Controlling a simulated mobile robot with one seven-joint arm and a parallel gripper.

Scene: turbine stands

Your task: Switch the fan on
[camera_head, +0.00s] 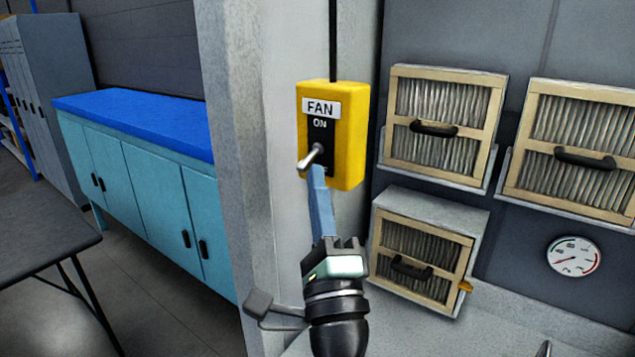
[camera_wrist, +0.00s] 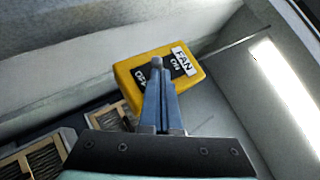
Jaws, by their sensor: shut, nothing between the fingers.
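A yellow switch box (camera_head: 347,140) labelled FAN hangs on the grey pillar, with ON marked near its top. Its metal toggle lever (camera_head: 311,157) points down and out to the left, away from the ON mark. My gripper (camera_head: 318,172) is shut and empty, its blue fingers pointing up with the tips right at the lever, just below it. I cannot tell whether they touch. In the wrist view the box (camera_wrist: 133,72) lies beyond the closed fingers (camera_wrist: 158,72), and the lever's round end (camera_wrist: 156,61) shows at their tips. The fingers hide part of the box's face.
Framed filters with black handles (camera_head: 445,110) are on the wall to the right, one in a lower housing (camera_head: 425,250) close to my gripper. A round gauge (camera_head: 574,257) is at the lower right. A blue-topped cabinet (camera_head: 140,121) stands left of the pillar (camera_head: 240,150).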

